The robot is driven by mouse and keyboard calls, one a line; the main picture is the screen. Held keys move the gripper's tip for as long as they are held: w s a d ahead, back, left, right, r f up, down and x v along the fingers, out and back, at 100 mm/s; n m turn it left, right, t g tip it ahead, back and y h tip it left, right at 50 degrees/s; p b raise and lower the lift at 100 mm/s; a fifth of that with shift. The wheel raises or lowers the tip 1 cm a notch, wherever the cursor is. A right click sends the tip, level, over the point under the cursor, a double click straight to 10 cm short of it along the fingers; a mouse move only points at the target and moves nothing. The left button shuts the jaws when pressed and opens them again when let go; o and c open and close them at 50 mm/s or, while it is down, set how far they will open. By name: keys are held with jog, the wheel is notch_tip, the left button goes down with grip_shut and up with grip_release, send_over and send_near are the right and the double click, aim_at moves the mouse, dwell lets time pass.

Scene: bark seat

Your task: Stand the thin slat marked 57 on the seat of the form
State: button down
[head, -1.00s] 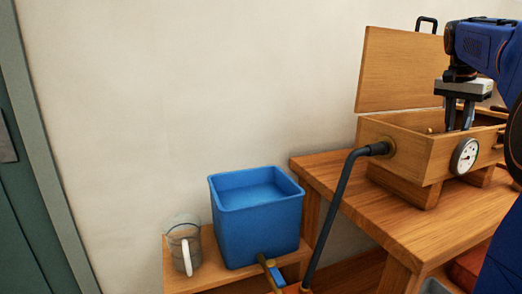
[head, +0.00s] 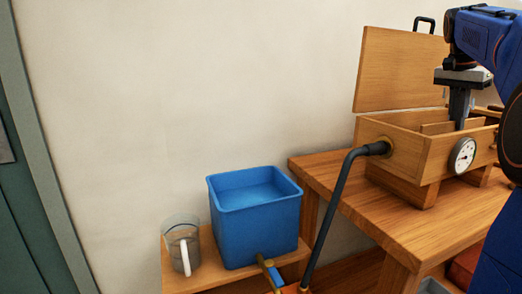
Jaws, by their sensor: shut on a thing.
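My gripper (head: 459,122) reaches down into an open wooden box (head: 405,163) at the right. Its fingers are closed together on a thin wooden slat (head: 436,128), whose upper edge shows inside the box. The slat's lower part is hidden behind the box's front wall. No number can be read on it, so I cannot tell whether it is the one marked 57. The form and its seat cannot be made out in this view.
The box's lid (head: 398,72) stands open behind it. A round dial (head: 462,156) is on the box front. A black hose (head: 337,205) runs down from its end. A blue tub (head: 256,218) and a clear jug (head: 181,245) stand on a low shelf. The bench (head: 345,178) is bare at its left.

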jog(key=d+v, duration=0.2)
jog(key=v, duration=0.7)
jog(key=shift+w+r, duration=0.4)
jog(key=shift+r, duration=0.3)
dwell(0.3)
jog(key=shift+s, duration=0.15)
